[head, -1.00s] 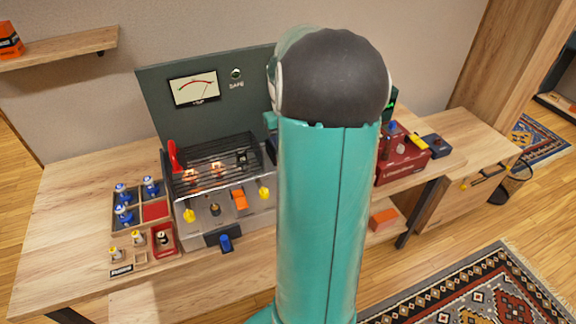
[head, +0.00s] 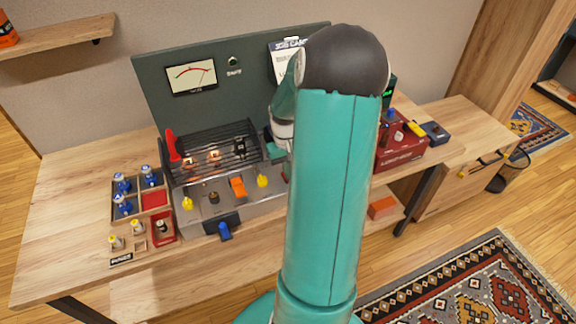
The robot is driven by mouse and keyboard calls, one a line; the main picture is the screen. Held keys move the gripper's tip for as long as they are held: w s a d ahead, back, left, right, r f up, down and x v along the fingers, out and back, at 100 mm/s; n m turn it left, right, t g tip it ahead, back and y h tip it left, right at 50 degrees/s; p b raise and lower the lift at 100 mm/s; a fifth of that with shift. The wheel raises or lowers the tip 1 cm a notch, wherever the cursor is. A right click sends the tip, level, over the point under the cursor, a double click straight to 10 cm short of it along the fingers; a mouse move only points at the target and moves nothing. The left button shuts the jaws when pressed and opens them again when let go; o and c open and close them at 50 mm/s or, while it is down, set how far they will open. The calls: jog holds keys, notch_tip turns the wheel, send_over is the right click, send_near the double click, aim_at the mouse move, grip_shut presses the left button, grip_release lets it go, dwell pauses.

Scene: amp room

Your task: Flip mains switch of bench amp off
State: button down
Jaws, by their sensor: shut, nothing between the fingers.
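The bench amp (head: 225,200) stands on the bench, left of my arm in the head view. Its wire cage (head: 222,150) covers glowing tubes. A red lever (head: 172,145) stands up at the cage's left end. On the front deck are an orange switch-like part (head: 237,187) and yellow knobs (head: 262,181) (head: 187,203). I cannot tell for certain which part is the mains switch. My gripper (head: 277,151) shows only in part at the amp's right end, shut and empty. My arm hides its fingertips and the amp's right end. I cannot tell whether it touches anything.
A dark panel with a meter (head: 191,77) and small lamp (head: 232,61) stands behind. A compartment tray (head: 130,183) with blue-topped parts lies left. A blue part (head: 224,231) is at the amp's front. A red box (head: 401,153) stands right.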

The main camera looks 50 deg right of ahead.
jog(key=shift+f, duration=0.1)
jog(key=shift+s+a+f, duration=0.1)
jog(key=shift+a+f, duration=0.05)
jog(key=shift+f, duration=0.05)
dwell(0.4)
jog(key=shift+w+d+r, duration=0.1)
jog(key=shift+w+d, duration=0.4)
jog(key=shift+w, duration=0.25)
jog(key=shift+r, duration=0.1)
jog(key=shift+w+r, duration=0.15)
jog(key=shift+r, duration=0.25)
notch_tip(320, 180, up, 13)
jog(key=w, duration=0.1)
jog(key=shift+w+d, duration=0.15)
jog(key=shift+d, duration=0.25)
